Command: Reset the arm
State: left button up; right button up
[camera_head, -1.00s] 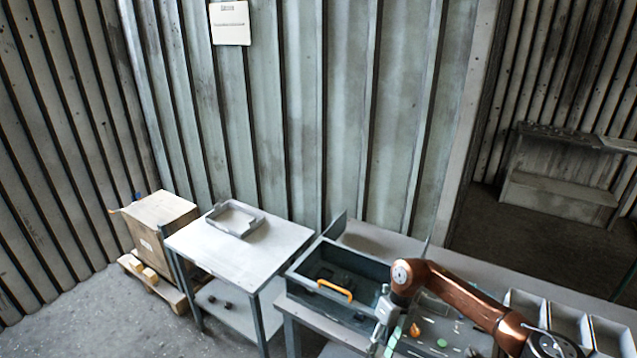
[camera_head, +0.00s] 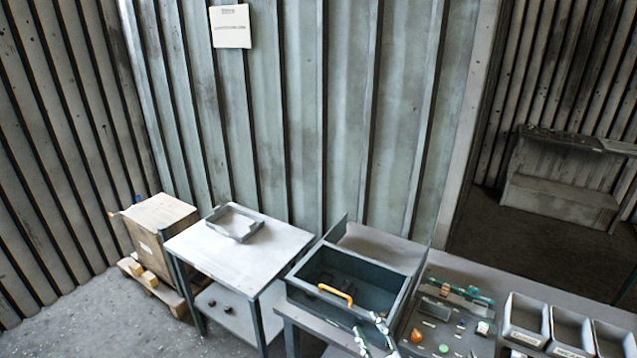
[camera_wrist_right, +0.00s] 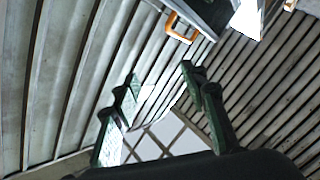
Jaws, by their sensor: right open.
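My right gripper (camera_head: 369,328) is at the bottom of the head view, in front of the open dark box (camera_head: 312,307) with the orange handle (camera_head: 335,294). Its two fingers are apart with nothing seen between them. In the right wrist view the gripper (camera_wrist_right: 158,82) also shows open and empty, with green-edged fingers. The orange handle appears beyond it at the top of that view (camera_wrist_right: 177,27). The rest of my right arm is out of the head view. My left gripper is not in view.
A tray with small parts (camera_head: 428,332), including an orange one (camera_head: 416,335), lies right of the gripper. Grey bins (camera_head: 526,336) stand further right. A side table (camera_head: 265,252) bears a grey frame (camera_head: 235,221). A wooden crate (camera_head: 158,220) stands at the left.

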jog(key=s+d+f+m+g+h, duration=0.6)
jog(key=s+d+f+m, duration=0.2)
jog(key=s+d+f, duration=0.65)
jog(key=s+d+f+m+g, duration=0.1)
jog(key=s+d+f+g, duration=0.15)
jog(key=s, duration=0.45)
jog(key=s+d+f+m+g, duration=0.2)
jog(key=s+f, duration=0.1)
jog(key=s, duration=0.4)
jog(key=s+d+f+m+g, duration=0.1)
jog(key=s+d+f+g, duration=0.15)
jog(key=s, duration=0.45)
notch_tip(320, 180, down, 31)
jog(key=s+a+g+b, duration=0.1)
jog(key=s+a+b, duration=0.1)
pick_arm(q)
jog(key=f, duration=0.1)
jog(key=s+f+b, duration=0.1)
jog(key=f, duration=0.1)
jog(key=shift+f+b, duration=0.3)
pick_arm(e)
jog(key=s+f+n+g, duration=0.1)
jog(key=s+f, duration=1.9)
jog(key=shift+d+f+g, duration=0.15)
jog(key=shift+f+g, duration=0.1)
jog(key=shift+g, duration=0.15)
